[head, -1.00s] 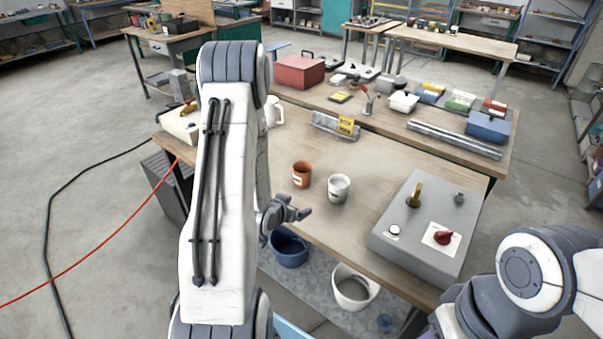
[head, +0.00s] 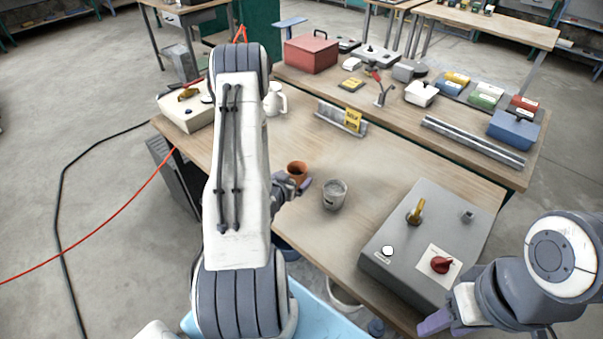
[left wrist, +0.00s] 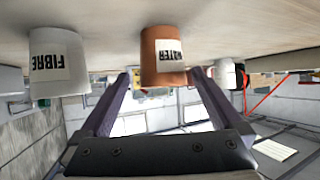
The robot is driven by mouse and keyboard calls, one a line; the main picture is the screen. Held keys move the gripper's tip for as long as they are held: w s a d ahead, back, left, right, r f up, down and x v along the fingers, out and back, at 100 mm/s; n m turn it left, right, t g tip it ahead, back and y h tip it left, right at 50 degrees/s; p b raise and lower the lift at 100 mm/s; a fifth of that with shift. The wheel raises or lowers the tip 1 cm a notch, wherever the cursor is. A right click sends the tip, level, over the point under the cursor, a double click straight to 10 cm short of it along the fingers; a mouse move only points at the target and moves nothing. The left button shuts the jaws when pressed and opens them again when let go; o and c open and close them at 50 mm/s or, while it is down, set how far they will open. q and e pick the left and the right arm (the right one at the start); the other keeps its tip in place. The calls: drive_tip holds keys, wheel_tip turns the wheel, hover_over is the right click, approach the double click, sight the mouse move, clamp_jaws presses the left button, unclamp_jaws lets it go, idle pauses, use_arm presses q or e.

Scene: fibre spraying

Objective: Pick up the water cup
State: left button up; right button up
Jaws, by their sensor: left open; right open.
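The water cup (head: 298,171) is a terracotta cup on the wooden table, just beyond my left gripper (head: 293,187), which partly hides it. In the left wrist view, which is upside down, the cup (left wrist: 163,60) bears a WATER label. It shows between the tips of the open left fingers (left wrist: 163,78), with clear gaps on both sides. The grey-white fibre cup (head: 335,195) stands to its right in the head view; in the left wrist view the fibre cup (left wrist: 55,65) is at the left. My right gripper (head: 440,312) is open and empty at the lower right, beside the grey control box.
The grey control box (head: 425,240) with knobs fills the table's right side. A white jug (head: 274,99) and a metal angle piece with a yellow sign (head: 352,120) stand behind the cups. Bare tabletop (head: 390,165) lies right of the cups.

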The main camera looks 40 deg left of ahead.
sight(300, 172)
use_arm(q)
drive_tip(key=x, duration=0.3)
drive_tip(key=shift+s+a+p, duration=0.1)
drive_tip(key=shift+a+p, duration=0.2)
drive_tip(key=shift+a, duration=0.05)
drive_tip(key=shift+w+a+f+p, duration=0.1)
drive_tip(key=shift+w+f+p, duration=0.1)
drive_tip(key=shift+w+p, duration=0.3)
drive_tip(key=p+x, duration=0.1)
drive_tip(key=x, duration=0.2)
drive_tip(key=shift+w+f, duration=0.1)
drive_tip(key=shift+f, duration=0.1)
drive_tip(key=shift+w+f, duration=0.3)
drive_tip(key=shift+w, duration=0.05)
drive_tip(key=c, duration=1.4)
